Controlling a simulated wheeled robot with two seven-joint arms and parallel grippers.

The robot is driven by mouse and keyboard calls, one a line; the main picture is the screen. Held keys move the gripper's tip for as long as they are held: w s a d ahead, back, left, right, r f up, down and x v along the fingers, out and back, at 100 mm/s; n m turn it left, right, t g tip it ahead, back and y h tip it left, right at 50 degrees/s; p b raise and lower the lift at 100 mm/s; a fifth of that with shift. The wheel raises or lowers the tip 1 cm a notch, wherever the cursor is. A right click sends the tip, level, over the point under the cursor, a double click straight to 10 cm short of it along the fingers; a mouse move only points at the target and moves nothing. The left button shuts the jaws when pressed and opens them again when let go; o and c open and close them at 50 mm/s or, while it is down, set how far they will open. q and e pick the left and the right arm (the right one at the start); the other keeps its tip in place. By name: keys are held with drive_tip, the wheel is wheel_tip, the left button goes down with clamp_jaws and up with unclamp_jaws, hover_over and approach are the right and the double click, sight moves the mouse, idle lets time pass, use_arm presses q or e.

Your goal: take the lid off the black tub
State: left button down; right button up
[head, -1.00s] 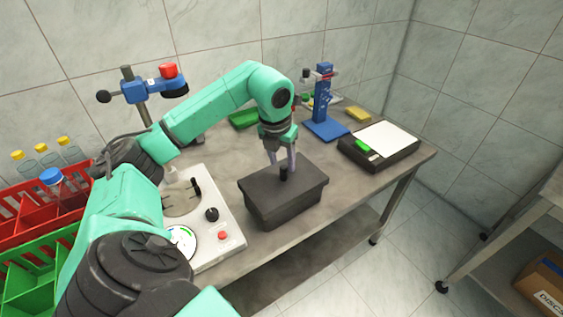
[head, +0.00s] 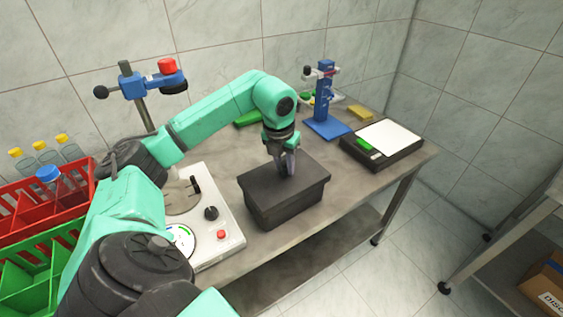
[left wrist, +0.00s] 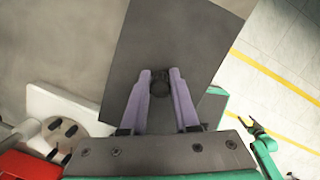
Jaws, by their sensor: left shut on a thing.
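The black tub (head: 285,208) stands on the table with its dark lid (head: 257,181) seated on top. In the left wrist view the lid (left wrist: 180,40) fills the middle, with a round black knob (left wrist: 159,84) at its centre. My left gripper (head: 288,166) points down over the lid. In the left wrist view its two purple fingers (left wrist: 159,86) are shut on the knob, one on each side. In the head view the fingers hide most of the knob. My right gripper is not in the head view.
A white device with dials (head: 212,213) stands left of the tub. A black scale (head: 382,146) and a blue stand (head: 326,110) are to the right and behind. Red (head: 35,215) and green (head: 40,262) racks are at the far left. Table space in front of the scale is clear.

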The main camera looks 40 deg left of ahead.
sight(285, 162)
use_arm(q)
drive_tip(key=shift+r+p, duration=2.65)
drive_tip(key=shift+r, duration=0.55)
drive_tip(key=shift+f, duration=0.15)
